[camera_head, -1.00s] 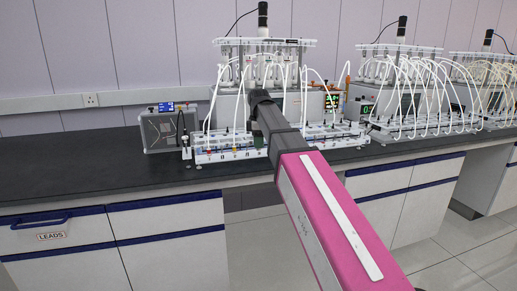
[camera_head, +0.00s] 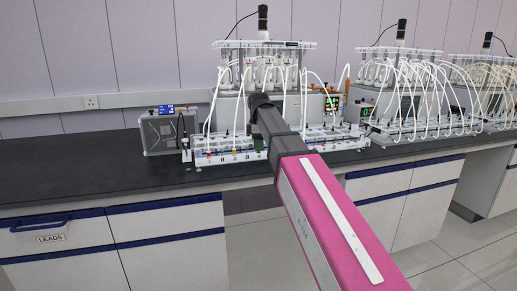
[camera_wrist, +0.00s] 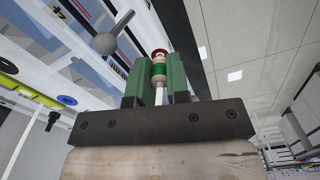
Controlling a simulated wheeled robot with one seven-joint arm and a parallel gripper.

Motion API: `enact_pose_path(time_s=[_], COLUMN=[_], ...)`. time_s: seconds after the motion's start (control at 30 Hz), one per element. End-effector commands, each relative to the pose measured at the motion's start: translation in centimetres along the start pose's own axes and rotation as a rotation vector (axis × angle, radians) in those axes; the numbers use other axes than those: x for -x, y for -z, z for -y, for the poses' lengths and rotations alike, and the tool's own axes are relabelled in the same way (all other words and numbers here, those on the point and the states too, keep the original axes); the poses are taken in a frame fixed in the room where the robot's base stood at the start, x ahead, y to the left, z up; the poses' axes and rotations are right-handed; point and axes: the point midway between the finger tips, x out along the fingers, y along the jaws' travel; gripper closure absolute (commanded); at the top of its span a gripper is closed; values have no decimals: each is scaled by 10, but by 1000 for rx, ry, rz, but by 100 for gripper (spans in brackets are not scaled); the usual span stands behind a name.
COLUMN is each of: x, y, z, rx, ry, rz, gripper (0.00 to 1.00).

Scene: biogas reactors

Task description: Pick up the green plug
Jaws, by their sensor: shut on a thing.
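In the wrist view my gripper (camera_wrist: 160,88) has two green fingers, shut on a small upright plug (camera_wrist: 159,69). The plug has a green band, a pale part below it and a red ring at its top. It stands between the fingers, and its lower end is partly hidden by the gripper body. In the head view my gripper (camera_head: 260,144) is low over the front rack of the nearest reactor unit, mostly hidden behind my arm. The plug cannot be made out there.
The white rack (camera_head: 225,156) runs along the bench (camera_head: 90,170) below the nearest reactor (camera_head: 300,108). White tubes arch over it. A grey box (camera_head: 160,133) stands at its left.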

Motion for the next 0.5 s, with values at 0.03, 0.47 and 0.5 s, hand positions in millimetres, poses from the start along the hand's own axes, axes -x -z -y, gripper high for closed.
enact_pose_path(time_s=[0.03,0.47,0.5], x=[6,61,66], y=[0,48,55], z=[-1,19,22], rx=[0,4,3], ry=[-1,0,0], rz=[0,0,0], gripper=[100,100,100])
